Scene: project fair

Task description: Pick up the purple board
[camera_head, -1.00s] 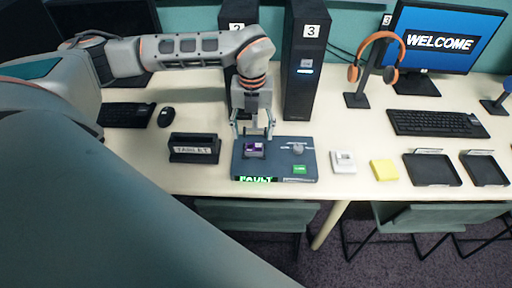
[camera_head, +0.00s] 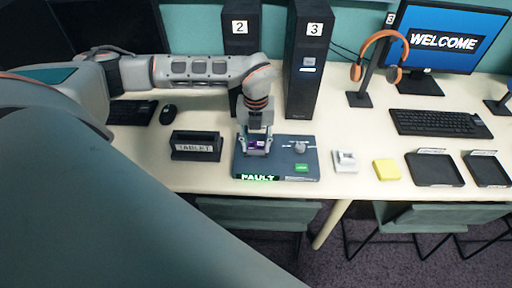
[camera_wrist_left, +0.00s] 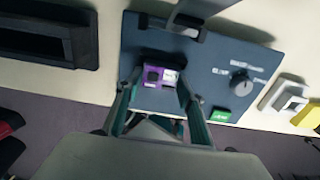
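The purple board (camera_head: 257,146) is a small purple piece with a pale label, on the left part of a dark blue-grey test box (camera_head: 285,168). In the left wrist view the board (camera_wrist_left: 160,76) lies between my fingertips. My left gripper (camera_head: 256,150) points down over the box, its open fingers on either side of the board. In the left wrist view my left gripper (camera_wrist_left: 161,84) shows a finger at each side of it; I cannot tell whether they touch it. My right gripper is not in view.
The box has a grey knob (camera_head: 300,148) and a green label (camera_head: 302,168). A black TABLET holder (camera_head: 196,147) stands left of it. A white device (camera_head: 345,161), a yellow block (camera_head: 386,169) and black trays (camera_head: 434,168) lie right. Black towers (camera_head: 305,75) stand behind.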

